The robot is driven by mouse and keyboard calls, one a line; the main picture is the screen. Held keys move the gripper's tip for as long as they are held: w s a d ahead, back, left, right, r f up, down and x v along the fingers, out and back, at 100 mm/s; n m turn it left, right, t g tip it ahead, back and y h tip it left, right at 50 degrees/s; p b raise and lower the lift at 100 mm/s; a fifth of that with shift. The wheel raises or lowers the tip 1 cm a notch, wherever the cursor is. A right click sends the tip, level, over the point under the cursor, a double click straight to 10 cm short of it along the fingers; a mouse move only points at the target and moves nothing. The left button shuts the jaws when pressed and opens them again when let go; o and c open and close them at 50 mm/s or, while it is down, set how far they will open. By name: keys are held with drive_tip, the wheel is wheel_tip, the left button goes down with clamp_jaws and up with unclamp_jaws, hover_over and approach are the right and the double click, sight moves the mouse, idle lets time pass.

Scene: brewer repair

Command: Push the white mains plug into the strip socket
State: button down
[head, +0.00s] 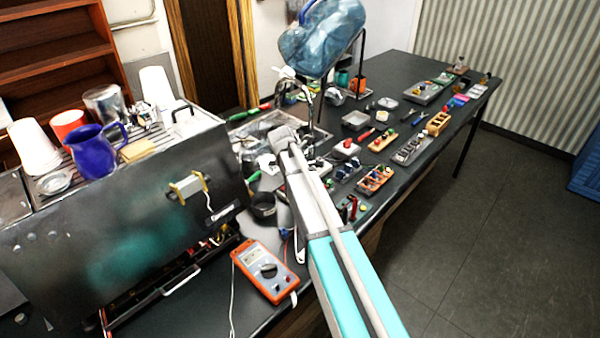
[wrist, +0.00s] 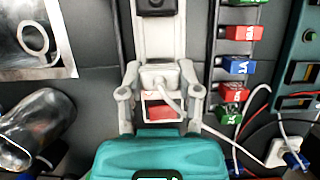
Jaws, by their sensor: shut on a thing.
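In the wrist view my gripper (wrist: 158,92) is shut on the white mains plug (wrist: 156,76), with one finger on each side. The plug's white cord curves down and off to the right. A pale strip (wrist: 158,38) runs up the picture from the plug, with a black socket-like part (wrist: 157,6) at its top. The plug overlaps the near end of the strip. I cannot tell whether its pins are in a socket, since its far side is hidden. In the head view my arm hides the plug, and I cannot make out the strip.
A red patch (wrist: 160,110) shows between my fingers. Red and blue blocks (wrist: 236,66) stand right of the strip, and loose wires cross the lower right. A clear glass vessel (wrist: 38,130) lies left. In the head view an orange multimeter (head: 265,271) lies beside the steel brewer (head: 110,235).

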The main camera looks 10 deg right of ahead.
drive_tip(key=shift+f+b, duration=0.65)
idle(1.7)
drive_tip(key=shift+c, duration=1.1)
unclamp_jaws()
drive_tip(key=shift+r, duration=0.1)
